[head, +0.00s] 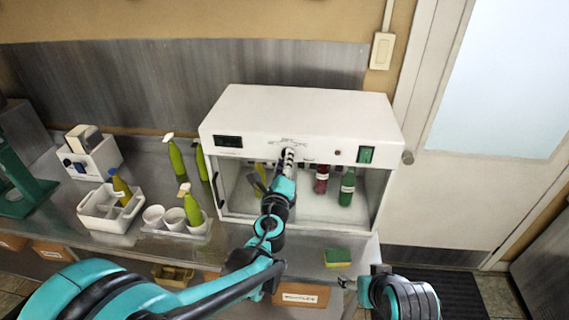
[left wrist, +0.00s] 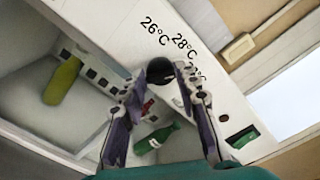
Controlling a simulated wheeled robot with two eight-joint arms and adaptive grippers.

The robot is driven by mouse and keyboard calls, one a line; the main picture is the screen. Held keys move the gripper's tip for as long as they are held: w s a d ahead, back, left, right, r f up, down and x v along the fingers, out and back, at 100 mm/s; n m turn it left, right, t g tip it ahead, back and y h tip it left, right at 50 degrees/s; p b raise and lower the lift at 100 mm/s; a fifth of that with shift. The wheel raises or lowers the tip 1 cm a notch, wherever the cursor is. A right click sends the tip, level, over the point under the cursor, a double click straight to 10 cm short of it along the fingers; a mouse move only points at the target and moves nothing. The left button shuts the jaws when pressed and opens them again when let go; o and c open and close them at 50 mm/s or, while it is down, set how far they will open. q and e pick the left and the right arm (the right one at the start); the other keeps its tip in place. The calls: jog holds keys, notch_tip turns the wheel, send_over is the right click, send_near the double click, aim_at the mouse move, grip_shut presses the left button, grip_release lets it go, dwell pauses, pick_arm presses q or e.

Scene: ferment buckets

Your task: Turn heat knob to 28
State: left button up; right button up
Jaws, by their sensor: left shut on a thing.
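The heat knob (left wrist: 160,71) is a dark round knob on the front panel of the white incubator box (head: 290,110). In the left wrist view the printed marks 26°C and 28°C sit above it, and a further mark is partly hidden. My left gripper (head: 288,158) reaches the panel and is shut on the knob, with one finger on each side of it. The head view hides most of the knob behind the gripper, and I cannot read its pointer. My right gripper (head: 362,284) is low at the right, away from the box; its fingers are too unclear to judge.
Red (head: 321,179) and green (head: 347,188) bottles stand inside the box. A green switch (head: 365,154) and dark display (head: 228,141) flank the knob. A sponge (head: 337,258) lies near the bench's front edge. Spray bottles, cups and a white caddy (head: 108,208) stand at left.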

pick_arm(q)
jog(key=n+b, duration=0.1)
jog(key=n, duration=0.5)
jog(key=shift+f, duration=0.1)
jog(key=shift+n, duration=0.4)
jog(key=o, duration=1.2)
jog(key=shift+c, duration=0.2)
jog(key=s+a, duration=0.1)
jog(key=s, duration=1.1)
jog(key=shift+a, duration=0.25)
jog(key=shift+a, duration=0.1)
